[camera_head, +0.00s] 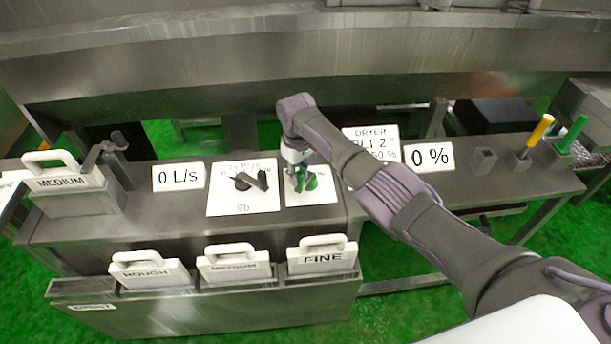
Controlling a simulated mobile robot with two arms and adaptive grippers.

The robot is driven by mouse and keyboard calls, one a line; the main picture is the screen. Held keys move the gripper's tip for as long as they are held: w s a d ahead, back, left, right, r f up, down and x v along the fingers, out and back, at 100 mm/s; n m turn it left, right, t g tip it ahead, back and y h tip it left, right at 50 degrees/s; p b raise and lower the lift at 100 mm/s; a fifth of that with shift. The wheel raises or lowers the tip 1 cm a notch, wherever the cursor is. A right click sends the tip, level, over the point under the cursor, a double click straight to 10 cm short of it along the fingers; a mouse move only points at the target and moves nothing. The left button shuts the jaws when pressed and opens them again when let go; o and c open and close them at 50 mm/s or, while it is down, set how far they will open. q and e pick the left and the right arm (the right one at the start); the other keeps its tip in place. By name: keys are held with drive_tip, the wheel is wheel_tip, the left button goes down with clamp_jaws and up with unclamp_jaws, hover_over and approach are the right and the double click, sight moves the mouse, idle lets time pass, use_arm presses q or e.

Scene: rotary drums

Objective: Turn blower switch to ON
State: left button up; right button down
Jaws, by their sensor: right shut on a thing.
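A green switch (310,182) sits on a white plate (322,197) on the metal bench, just right of the black-handled dial. I take it to be the blower switch; its label is mostly hidden by my gripper. My right gripper (302,182) reaches down over it from above and is shut on it. Its fingers cover much of the switch, so I cannot tell which way it points. My left gripper is not in view.
A black dial handle (252,181) stands close to the left on its own white plate. Signs read 0 L/s (179,177) and 0 % (429,157). Yellow (540,131) and green (573,133) levers stand at right.

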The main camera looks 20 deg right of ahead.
drive_tip(key=shift+w+a+m+b, duration=0.15)
drive_tip(key=shift+w+a+m, duration=0.1)
drive_tip(key=shift+m, duration=0.3)
drive_tip(key=shift+w+a+m+b, duration=0.15)
drive_tip(key=shift+w+m, duration=0.05)
drive_tip(key=shift+m, duration=0.35)
drive_tip(key=c, duration=0.9)
unclamp_jaws()
wheel_tip(320, 180, up, 12)
